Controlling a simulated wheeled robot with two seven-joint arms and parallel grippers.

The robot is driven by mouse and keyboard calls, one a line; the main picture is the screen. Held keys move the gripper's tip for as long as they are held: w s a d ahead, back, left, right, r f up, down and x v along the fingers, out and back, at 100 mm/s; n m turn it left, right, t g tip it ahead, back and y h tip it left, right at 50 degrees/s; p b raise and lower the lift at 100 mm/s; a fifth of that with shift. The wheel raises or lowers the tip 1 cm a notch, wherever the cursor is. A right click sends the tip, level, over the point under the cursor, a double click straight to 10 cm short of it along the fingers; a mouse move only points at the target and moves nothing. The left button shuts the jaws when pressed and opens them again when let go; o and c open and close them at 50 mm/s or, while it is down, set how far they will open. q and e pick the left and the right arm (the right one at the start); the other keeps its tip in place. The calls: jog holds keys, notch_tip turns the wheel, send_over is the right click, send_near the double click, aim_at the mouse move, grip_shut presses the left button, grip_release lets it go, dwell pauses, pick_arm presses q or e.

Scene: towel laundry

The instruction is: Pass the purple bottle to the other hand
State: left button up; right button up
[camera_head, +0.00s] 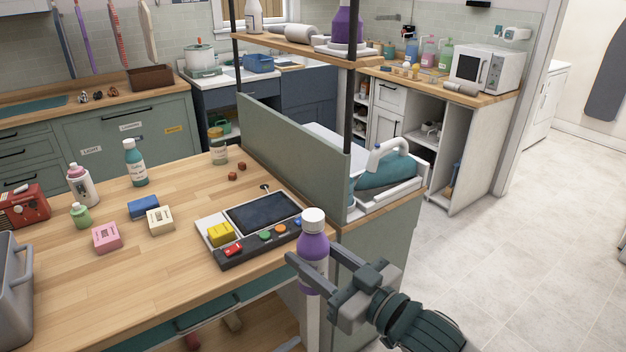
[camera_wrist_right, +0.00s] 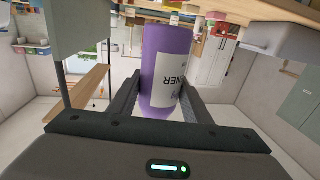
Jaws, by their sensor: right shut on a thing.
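The purple bottle (camera_head: 313,254) has a white cap and a white label, and it is upright in the head view. My right gripper (camera_head: 315,273) is shut on its body and holds it in front of the counter's right end. In the right wrist view the bottle (camera_wrist_right: 168,68) stands between the two fingers (camera_wrist_right: 165,92), its label partly readable and upside down. My left gripper is not in view.
A control panel with a dark screen (camera_head: 262,213) lies on the wooden counter (camera_head: 120,270) behind the bottle. A grey-green partition (camera_head: 295,150) and a blue iron (camera_head: 387,170) are beyond it. Several small bottles, blocks and a grey bin (camera_head: 14,290) are at left. Floor is clear at right.

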pick_arm(q)
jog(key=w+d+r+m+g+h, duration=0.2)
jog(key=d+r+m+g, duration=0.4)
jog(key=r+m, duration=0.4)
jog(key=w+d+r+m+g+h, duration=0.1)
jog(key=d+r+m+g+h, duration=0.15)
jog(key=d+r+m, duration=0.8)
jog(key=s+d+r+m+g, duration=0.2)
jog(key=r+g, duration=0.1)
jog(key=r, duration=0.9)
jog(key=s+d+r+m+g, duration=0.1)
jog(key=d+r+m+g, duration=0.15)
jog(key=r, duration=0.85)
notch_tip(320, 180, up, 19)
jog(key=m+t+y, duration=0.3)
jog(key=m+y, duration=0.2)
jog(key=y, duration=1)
send_over(313, 214)
